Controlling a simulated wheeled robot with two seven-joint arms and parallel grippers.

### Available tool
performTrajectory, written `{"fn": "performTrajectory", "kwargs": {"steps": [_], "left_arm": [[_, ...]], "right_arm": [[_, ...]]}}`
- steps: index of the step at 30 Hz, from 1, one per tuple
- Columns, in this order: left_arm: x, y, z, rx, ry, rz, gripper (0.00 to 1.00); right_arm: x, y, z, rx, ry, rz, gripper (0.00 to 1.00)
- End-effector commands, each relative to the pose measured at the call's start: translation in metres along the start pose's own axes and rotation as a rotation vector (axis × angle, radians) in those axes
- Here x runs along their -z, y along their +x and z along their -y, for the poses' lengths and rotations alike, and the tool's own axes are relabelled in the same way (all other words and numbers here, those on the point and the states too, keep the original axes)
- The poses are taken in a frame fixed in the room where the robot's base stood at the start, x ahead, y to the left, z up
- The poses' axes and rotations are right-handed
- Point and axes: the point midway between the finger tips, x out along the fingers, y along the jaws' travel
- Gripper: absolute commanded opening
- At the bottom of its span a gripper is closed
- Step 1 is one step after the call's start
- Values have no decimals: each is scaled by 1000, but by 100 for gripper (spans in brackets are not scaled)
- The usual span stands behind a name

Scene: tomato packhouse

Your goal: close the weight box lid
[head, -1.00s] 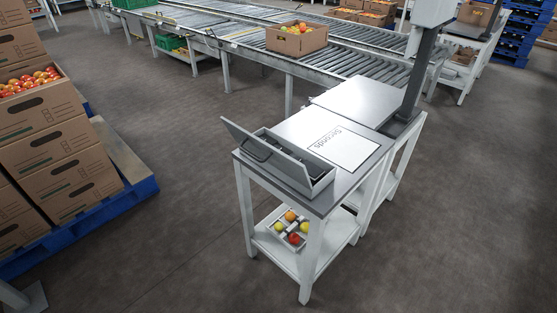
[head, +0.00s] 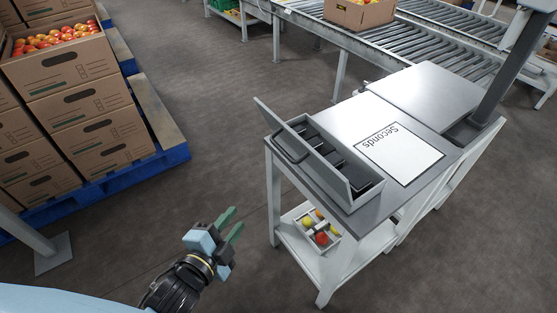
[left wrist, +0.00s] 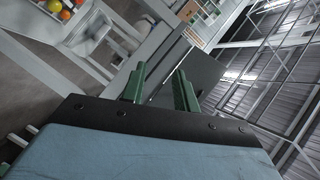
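The weight box (head: 368,190) sits on the near left end of the grey-topped bench. Its lid (head: 322,172) stands raised along the left side, with a dark handle (head: 289,146) on its outer face. Dark contents show in the open box, partly hidden by the lid. My left gripper (head: 235,223) is to the left of the bench, apart from the lid, with its green fingers spread and nothing between them. The same fingers show open in the left wrist view (left wrist: 159,78), in front of a dark grey panel that I cannot identify for sure. My right gripper is not in view.
A white "Seconds" sheet (head: 402,153) lies beside the box on the bench (head: 350,115). A divided tray of fruit (head: 300,222) stands on the lower shelf. Stacked cartons (head: 95,130) on a blue pallet are at left. Floor between is clear.

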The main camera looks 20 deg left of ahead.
Motion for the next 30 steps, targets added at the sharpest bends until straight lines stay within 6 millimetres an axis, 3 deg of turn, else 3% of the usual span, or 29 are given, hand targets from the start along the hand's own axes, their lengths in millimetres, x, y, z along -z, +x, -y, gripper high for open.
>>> {"fn": "performTrajectory", "kwargs": {"steps": [3, 6, 11, 17, 30], "left_arm": [[39, -12, 37, 178, 197, -141, 30], [61, -23, 57, 280, 309, -207, 30], [76, -27, 70, 346, 379, -246, 30], [83, -6, 78, 351, 381, -249, 30], [104, 62, 98, 348, 380, -247, 30]], "right_arm": [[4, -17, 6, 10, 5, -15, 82], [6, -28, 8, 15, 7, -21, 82], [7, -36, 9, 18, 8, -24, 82], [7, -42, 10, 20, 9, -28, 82], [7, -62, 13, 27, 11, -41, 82]]}}
